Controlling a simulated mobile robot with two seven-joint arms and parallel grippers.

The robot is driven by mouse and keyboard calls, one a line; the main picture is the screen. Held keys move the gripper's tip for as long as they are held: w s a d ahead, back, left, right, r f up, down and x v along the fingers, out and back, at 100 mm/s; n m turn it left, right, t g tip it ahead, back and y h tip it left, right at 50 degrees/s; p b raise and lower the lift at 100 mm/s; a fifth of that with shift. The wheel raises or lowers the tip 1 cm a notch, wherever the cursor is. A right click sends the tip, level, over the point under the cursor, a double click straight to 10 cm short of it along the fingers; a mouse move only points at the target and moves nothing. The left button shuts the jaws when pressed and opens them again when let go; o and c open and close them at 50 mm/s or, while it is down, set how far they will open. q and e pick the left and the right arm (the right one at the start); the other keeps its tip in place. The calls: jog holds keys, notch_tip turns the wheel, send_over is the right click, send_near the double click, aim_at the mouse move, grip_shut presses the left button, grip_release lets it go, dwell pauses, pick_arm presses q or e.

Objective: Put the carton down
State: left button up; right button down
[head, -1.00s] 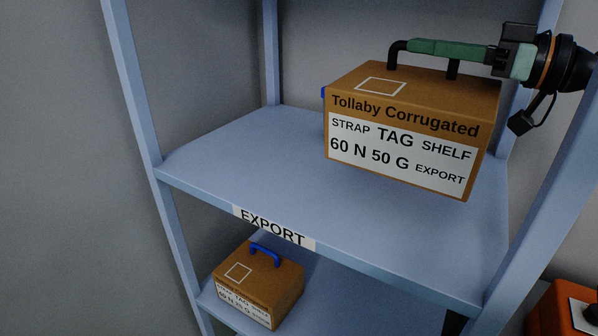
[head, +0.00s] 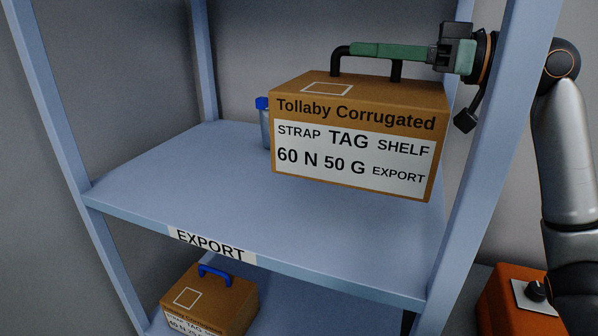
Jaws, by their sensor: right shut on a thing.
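The carton (head: 355,155) is a brown box with a white label reading STRAP TAG SHELF, 60 N 50 G, EXPORT. It is in the right half of the head view, over the right part of the shelf board marked EXPORT (head: 212,245). My right gripper (head: 378,50) reaches in from the right and is shut on the carton's black top handle (head: 338,62). The carton's underside is hidden; I see no clear contact with the board, and I cannot tell the gap. My left gripper is not in view.
A blue-capped bottle (head: 264,125) stands behind the carton's left side, partly hidden. Blue uprights (head: 480,150) flank the shelf. The board's left and front are clear. A smaller blue-handled carton (head: 210,298) sits below. An orange box (head: 507,300) is at lower right.

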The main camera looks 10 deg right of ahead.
jog(key=shift+f+b, duration=0.3)
jog(key=shift+f, duration=4.4)
jog(key=c, duration=0.8)
grip_release()
jog(key=shift+f, duration=0.1)
jog(key=shift+c, duration=0.2)
jog(key=shift+s+d, duration=0.2)
jog(key=shift+d, duration=0.1)
jog(key=b+v, duration=0.3)
jog(key=v, duration=0.8)
jog(key=shift+b, duration=0.3)
jog(key=shift+s, duration=0.1)
